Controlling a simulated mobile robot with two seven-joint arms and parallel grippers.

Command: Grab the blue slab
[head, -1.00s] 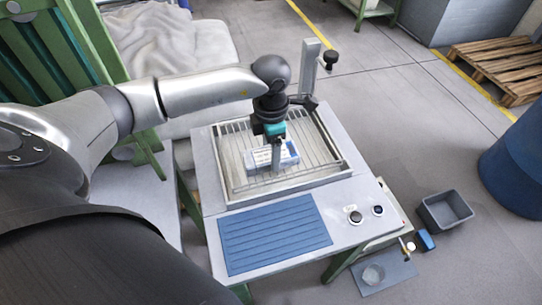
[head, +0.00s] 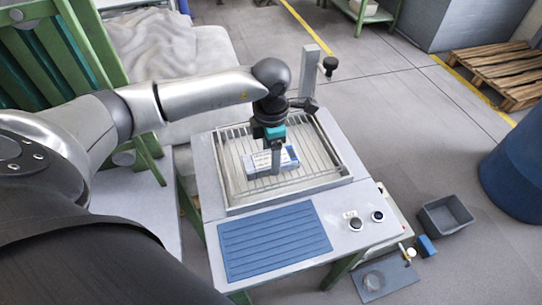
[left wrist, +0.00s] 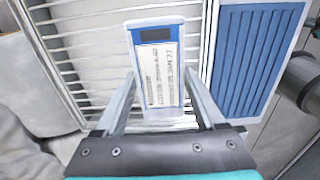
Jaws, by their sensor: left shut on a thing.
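The blue slab (head: 259,160) is a flat blue-and-white block with a printed label and a dark patch. It is at the slotted metal grate of the bench, in the middle of the head view. It also shows in the left wrist view (left wrist: 160,78), lengthwise between my fingers. My left gripper (head: 276,167) points down over it, shut on its two long sides. In the left wrist view, the fingers (left wrist: 162,82) touch or nearly touch both edges. I cannot tell whether the slab rests on the grate or hangs just above it. My right gripper is not in view.
A raised metal frame (head: 229,203) surrounds the grate. A metal post (head: 309,72) stands at the back. A grey bin (head: 446,216) is on the floor at right.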

